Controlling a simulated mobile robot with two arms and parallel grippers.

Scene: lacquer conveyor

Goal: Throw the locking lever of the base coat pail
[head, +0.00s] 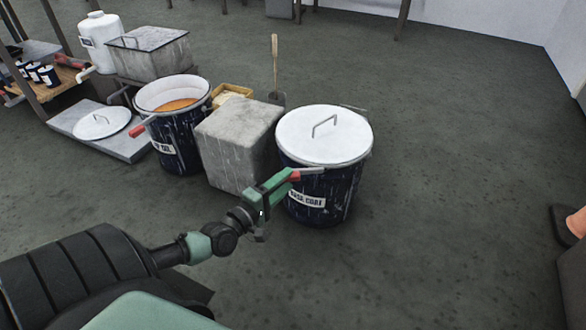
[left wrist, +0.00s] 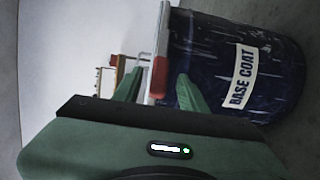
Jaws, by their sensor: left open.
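The base coat pail (head: 322,196) is dark blue with a white label and stands upright on the floor; it also shows in the left wrist view (left wrist: 205,60). Its white lid (head: 310,148) with a wire handle sits on top. The locking lever (head: 312,171) is a pale metal bar at the front rim, sticking out to the left, with a red grip (left wrist: 159,77). My left gripper (head: 287,180) is open at the lever's red end. In the left wrist view the red grip shows between the two green fingers (left wrist: 160,92), nearer the right one; contact cannot be told.
A grey block (head: 238,142) stands close left of the pail. Beyond it is an open pail (head: 180,130) with orange contents and its own red-gripped lever. A loose lid (head: 102,123) lies on a slab. The floor right of the base coat pail is clear.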

